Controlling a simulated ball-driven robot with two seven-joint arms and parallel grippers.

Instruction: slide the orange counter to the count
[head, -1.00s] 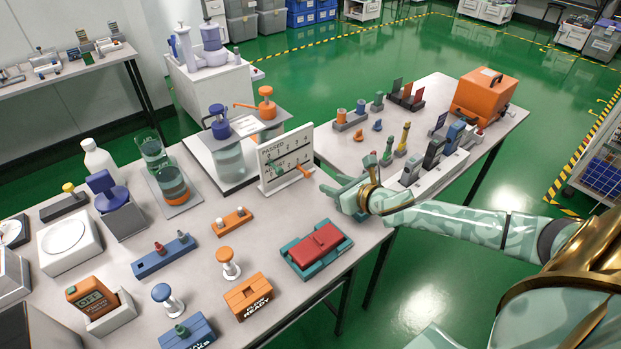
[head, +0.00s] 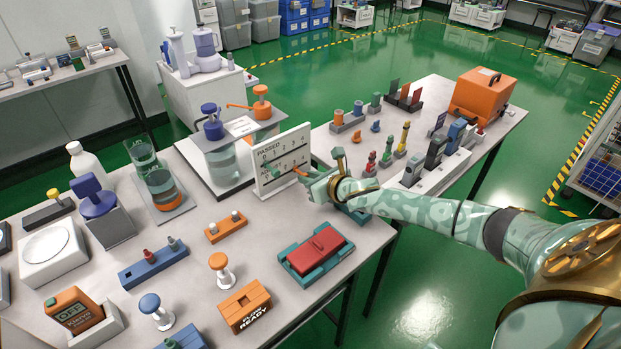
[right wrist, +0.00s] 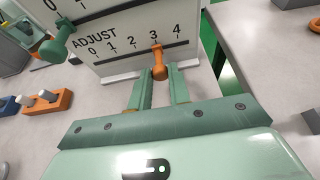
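A white tally board (head: 264,185) stands on the table, with a PASSED row above an ADJUST row, each with a numbered slot. The orange counter (head: 299,171) sticks out of the ADJUST slot. In the right wrist view the orange counter (right wrist: 159,66) is just under the 3. The green counter (right wrist: 60,40) is on the PASSED row near 0. My right gripper (head: 310,176) is at the board's front. In the right wrist view its fingers (right wrist: 160,75) are apart, one on each side of the orange counter's knob; firm contact is not clear. My left gripper is out of view.
A two-bottle pump stand (head: 212,170) is behind the board. A red-and-teal case (head: 316,250) lies in front. Several small testers and pegs (head: 402,138) stand to the right, near my right forearm. Bare table lies between the board and the orange block (head: 226,229).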

